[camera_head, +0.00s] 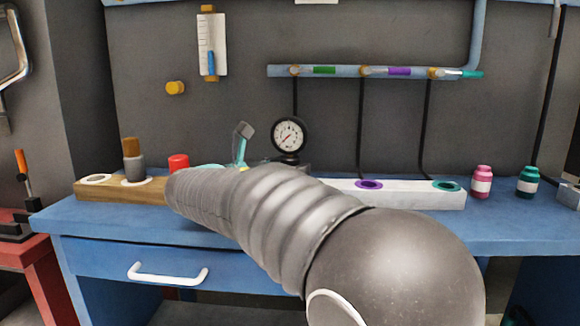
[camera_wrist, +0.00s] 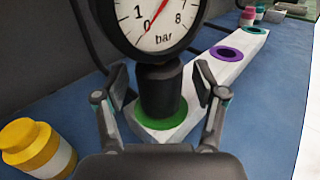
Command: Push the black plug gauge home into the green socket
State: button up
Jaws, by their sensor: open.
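The black plug gauge (camera_wrist: 160,90) has a round white dial marked in bar on top. In the wrist view its black body stands upright at the green socket (camera_wrist: 166,128), inside the green ring as seen from here. How deep it sits I cannot tell. My gripper (camera_wrist: 161,84) is open, with one finger on each side of the black body and gaps visible between. In the head view the dial (camera_head: 289,135) shows behind my arm, which hides the green socket and most of my gripper.
The white block (camera_head: 415,196) also has a purple socket (camera_head: 369,184) and a teal socket (camera_head: 447,186). Pink (camera_head: 481,182) and green (camera_head: 527,181) bottles stand right of the block. A wooden rack (camera_head: 100,193) is at left.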

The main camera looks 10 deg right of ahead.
jog(key=v, duration=1.2)
jog(key=shift+d, duration=0.1)
jog(key=shift+s, duration=0.1)
